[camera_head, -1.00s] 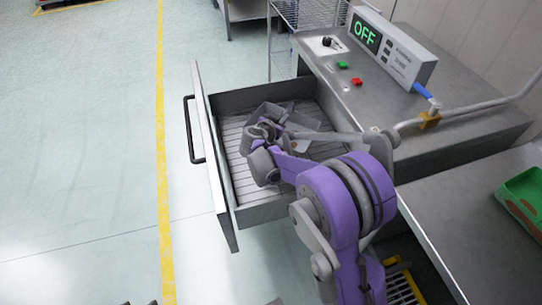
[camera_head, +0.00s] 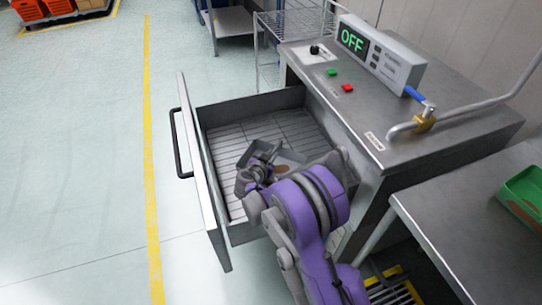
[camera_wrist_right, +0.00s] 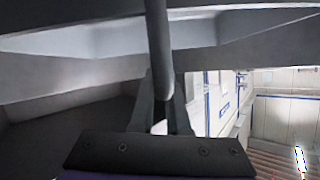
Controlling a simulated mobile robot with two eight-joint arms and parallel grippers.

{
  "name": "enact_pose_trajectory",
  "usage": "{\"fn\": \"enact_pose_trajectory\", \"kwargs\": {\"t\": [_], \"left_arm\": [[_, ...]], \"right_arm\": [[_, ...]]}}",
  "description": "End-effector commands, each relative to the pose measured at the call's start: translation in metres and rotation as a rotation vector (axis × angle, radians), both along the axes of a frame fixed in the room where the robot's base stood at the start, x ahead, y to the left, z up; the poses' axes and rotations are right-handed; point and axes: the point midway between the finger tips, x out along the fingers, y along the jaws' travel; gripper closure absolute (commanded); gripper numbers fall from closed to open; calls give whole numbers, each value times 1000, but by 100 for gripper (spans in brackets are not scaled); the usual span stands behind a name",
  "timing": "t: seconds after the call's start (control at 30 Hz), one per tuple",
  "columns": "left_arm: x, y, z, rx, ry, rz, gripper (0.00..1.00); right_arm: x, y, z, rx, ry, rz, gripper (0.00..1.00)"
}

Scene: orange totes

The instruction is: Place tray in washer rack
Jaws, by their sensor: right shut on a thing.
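A small grey tray (camera_head: 291,157) with a brownish patch inside is over the front part of the open washer drawer. My right gripper (camera_head: 262,165) is shut on a wall of the tray. In the right wrist view the tray's grey walls (camera_wrist_right: 70,68) fill the upper part, with the gripper fingers (camera_wrist_right: 163,95) closed on one wall. The washer rack is the slatted floor (camera_head: 235,140) of the drawer, bare towards the back. I cannot tell whether the tray touches the slats. My left gripper is out of view.
The drawer's front panel (camera_head: 203,170) stands at the left. The steel washer top (camera_head: 385,125) has a display (camera_head: 354,40) reading OFF. A green tray (camera_head: 525,195) lies on the right-hand counter (camera_head: 465,220). Orange totes (camera_head: 60,5) stand far back left. Floor left of the drawer is clear.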

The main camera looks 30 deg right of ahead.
Motion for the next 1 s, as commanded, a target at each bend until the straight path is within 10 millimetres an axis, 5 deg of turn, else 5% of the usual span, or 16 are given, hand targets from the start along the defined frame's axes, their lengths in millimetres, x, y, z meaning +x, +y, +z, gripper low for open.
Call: {"fn": "enact_pose_trajectory", "kwargs": {"t": [0.3,0.33,0.47,0.83,1.0], "left_arm": [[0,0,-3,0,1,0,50],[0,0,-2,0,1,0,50],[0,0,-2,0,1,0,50],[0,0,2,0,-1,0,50],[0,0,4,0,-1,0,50]], "right_arm": [[0,0,-3,0,0,0,100],[0,0,-2,0,0,0,80],[0,0,-2,0,0,0,57],[-1,1,4,0,0,1,56],[-15,21,13,-1,0,3,56]]}}
